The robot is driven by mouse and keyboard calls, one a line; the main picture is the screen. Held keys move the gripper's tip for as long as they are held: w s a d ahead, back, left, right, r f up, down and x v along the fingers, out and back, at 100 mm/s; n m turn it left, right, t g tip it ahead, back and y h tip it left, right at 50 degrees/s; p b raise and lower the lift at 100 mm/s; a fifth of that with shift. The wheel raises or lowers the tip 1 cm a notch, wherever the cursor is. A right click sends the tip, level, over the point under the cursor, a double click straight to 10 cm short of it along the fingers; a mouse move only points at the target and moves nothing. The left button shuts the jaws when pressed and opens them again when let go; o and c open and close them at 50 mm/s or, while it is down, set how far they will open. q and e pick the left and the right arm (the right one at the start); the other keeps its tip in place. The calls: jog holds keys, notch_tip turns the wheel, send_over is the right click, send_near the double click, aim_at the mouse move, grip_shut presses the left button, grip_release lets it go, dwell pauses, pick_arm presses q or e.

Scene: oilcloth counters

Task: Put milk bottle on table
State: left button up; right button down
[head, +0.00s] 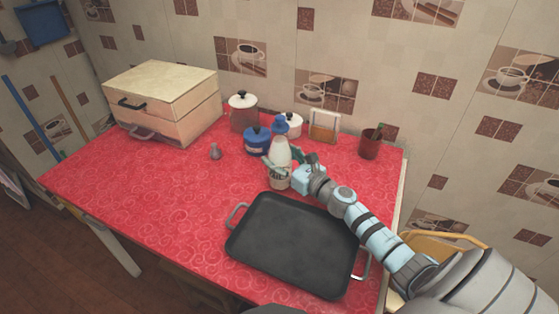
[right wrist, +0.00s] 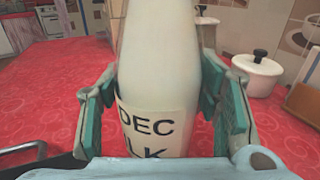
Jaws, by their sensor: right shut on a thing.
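In the right wrist view the bottle (right wrist: 160,70) fills the middle, between the teal fingers of the gripper (right wrist: 160,110). Whether the bottle's base touches the table is hard to tell. My left gripper is not in view.
A black tray (head: 290,245) with handles lies in front of the bottle. A blue pot (head: 257,138), a glass jar (head: 242,112), a white pot (head: 293,124) and a small grey shaker (head: 215,152) stand near it. A dark red cup (head: 370,146) is at the right. The left front is clear.

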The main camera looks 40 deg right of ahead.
jog(key=c, duration=0.7)
grip_release()
jog(key=shift+o, duration=0.9)
